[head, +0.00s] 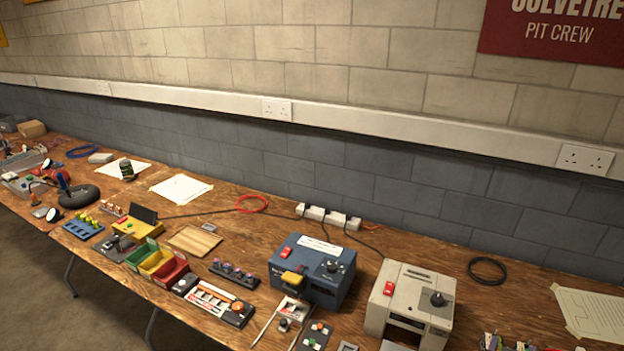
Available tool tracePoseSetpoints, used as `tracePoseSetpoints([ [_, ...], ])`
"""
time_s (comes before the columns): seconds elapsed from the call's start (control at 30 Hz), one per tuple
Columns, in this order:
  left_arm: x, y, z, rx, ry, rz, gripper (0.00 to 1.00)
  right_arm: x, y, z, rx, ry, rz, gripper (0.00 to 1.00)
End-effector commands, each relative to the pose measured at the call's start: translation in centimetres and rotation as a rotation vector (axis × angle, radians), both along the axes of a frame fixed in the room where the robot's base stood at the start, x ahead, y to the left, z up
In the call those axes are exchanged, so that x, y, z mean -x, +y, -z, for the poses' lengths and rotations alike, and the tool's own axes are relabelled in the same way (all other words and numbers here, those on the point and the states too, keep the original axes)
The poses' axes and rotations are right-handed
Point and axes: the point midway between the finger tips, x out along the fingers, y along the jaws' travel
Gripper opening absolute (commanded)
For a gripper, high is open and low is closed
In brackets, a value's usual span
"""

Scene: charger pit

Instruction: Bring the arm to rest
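Neither of my grippers nor my arms shows in the head view. A blue box-shaped unit (322,288) with a black knob, a red switch and a white label stands on the wooden bench. A yellow piece (292,278) sits at its front left. A beige unit (400,318) with a black knob and a red switch stands to its right, near the lower edge of the picture.
Green, yellow and red bins (157,262) stand left of the blue unit. Small panels and tools lie along the bench front. A black cable coil (487,270) lies right of the beige unit. A block wall with socket trunking (400,131) runs behind.

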Motion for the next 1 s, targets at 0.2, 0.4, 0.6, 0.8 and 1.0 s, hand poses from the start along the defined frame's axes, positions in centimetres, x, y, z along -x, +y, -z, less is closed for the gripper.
tracePoseSetpoints([
  [0.2, 0.1, 0.2, 0.0, -0.003, 0.001, 0.001, 0.59, 2.1, -11.1, -8.2, 0.259, 0.0, 0.067, 0.84],
  [0.4, 0.1, 0.4, 0.0, -0.008, 0.001, 0.001, 0.59, 4.0, -16.2, -11.9, 0.413, 0.142, -0.007, 0.84],
  [0.6, 0.1, 0.4, 0.0, -0.007, 0.004, 0.0, 0.59, 10.1, -9.5, 4.2, 0.178, 0.647, -0.302, 0.84],
  [0.8, 0.1, 0.4, 0.0, -0.007, 0.003, 0.0, 0.59, 26.0, -4.8, 14.7, -0.005, 1.207, -0.415, 0.84],
  [1.0, 0.2, 0.2, 0.0, -0.003, 0.003, -0.001, 0.59, 33.4, 6.6, 20.7, -0.235, 1.335, -0.493, 0.84],
])
